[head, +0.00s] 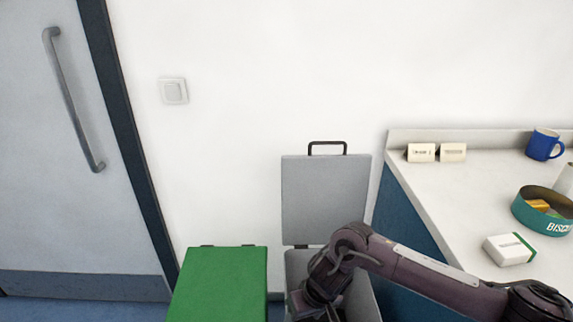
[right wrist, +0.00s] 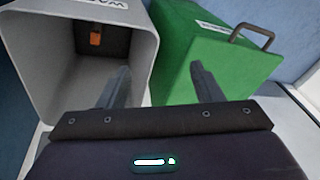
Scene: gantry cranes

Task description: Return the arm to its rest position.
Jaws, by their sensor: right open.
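My right arm reaches in from the right in the head view, with its gripper (head: 318,310) low over the opening of a grey bin (head: 299,262). The bin's grey lid (head: 325,195) stands open against the wall. In the right wrist view my right gripper (right wrist: 160,82) has its two fingers wide apart with nothing between them. There the grey bin (right wrist: 50,92) lies ahead to the left, with a small orange item (right wrist: 96,38) inside. My left gripper is not in view.
A green bin (head: 218,285) with its lid shut stands left of the grey bin. A counter (head: 455,205) at right holds a white-and-green box (head: 509,249), a teal tin (head: 540,222), a blue mug (head: 544,145) and small cards (head: 421,153). A door (head: 45,180) is at left.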

